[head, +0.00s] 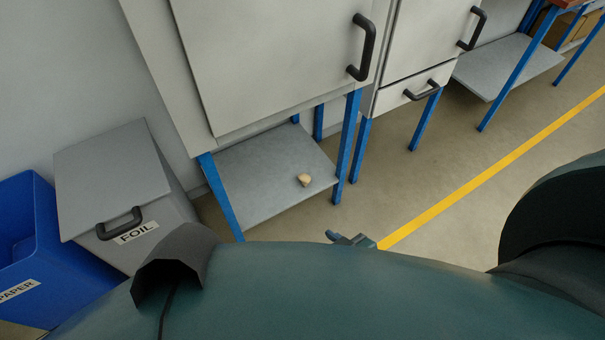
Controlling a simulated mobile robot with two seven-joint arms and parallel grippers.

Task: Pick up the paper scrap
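A small crumpled beige piece, which looks like the paper scrap (304,180), lies on the grey lower shelf (262,165) under the large cabinet. It is near the shelf's front right edge, close to a blue leg. Only a small part of my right gripper (346,238) shows, past the edge of my own body and below the scrap in the picture. It is apart from the scrap, and its fingers are too hidden to tell whether they are open. My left gripper is not in view.
A large light cabinet (270,55) with a black handle overhangs the shelf on blue legs (348,140). A grey lidded FOIL bin (110,180) and a blue PAPER bin (22,225) stand at left. Open floor with a yellow line (500,168) lies at right.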

